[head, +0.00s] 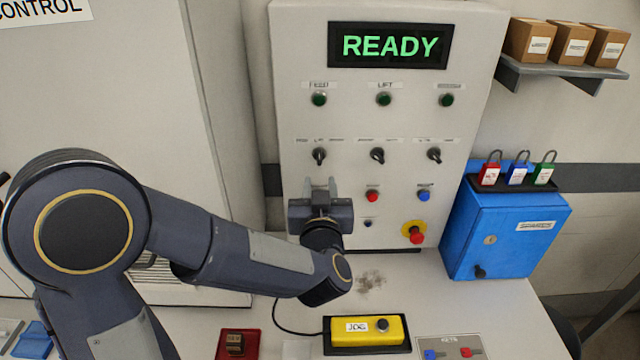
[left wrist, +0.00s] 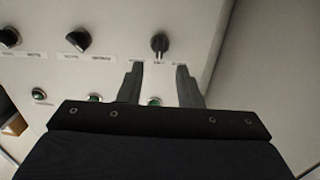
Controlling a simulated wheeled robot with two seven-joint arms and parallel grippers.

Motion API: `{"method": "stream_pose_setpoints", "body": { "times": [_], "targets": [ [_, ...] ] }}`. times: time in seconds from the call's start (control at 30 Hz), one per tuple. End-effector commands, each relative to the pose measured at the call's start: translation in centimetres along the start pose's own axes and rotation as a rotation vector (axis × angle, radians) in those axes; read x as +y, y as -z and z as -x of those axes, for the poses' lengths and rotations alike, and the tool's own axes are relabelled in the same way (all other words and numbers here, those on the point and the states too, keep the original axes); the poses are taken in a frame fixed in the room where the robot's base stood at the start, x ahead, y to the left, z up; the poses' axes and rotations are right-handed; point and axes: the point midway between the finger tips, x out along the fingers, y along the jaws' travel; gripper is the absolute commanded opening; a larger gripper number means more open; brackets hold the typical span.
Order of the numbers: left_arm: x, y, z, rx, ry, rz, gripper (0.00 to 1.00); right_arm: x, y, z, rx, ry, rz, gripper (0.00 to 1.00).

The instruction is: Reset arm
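My left gripper (head: 320,186) is in front of the lower left part of the grey control panel (head: 290,60). Its two fingers also show in the left wrist view (left wrist: 160,68), spread apart with nothing between them. Just past the fingertips in that view is a black selector knob (left wrist: 159,42). It appears to be the left knob of the selector row (head: 319,155) in the head view, and I see no contact. The panel's display (head: 388,46) reads READY in green. My right gripper is in neither view.
On the panel are a red button (head: 372,196), a blue button (head: 423,195) and a red emergency stop (head: 416,235). The table holds a yellow JOG box (head: 368,330), a red tray (head: 238,346) and a key plate (head: 450,347). A blue box (head: 510,235) stands right of the panel.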

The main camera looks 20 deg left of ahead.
Motion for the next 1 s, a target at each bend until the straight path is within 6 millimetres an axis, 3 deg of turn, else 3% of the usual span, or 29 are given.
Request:
{"method": "stream_pose_setpoints", "body": {
  "times": [0.47,0.67,0.77,0.87,1.0],
  "targets": [
    [0.0,0.0,-0.1,-0.002,-0.003,0.003,0.32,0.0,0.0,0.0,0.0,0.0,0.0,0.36],
    [-0.9,0.5,0.0,-0.094,-0.129,0.117,0.32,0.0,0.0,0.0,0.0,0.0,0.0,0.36],
    [-1.7,0.7,1.3,-0.196,-0.259,0.21,0.32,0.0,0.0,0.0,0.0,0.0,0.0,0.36],
    [-2.6,0.5,3.9,-0.323,-0.388,0.275,0.32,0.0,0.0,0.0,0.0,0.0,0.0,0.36],
    [-4.8,-0.8,9.1,-0.526,-0.509,0.304,0.32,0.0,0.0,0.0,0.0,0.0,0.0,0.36]
  ]
}}
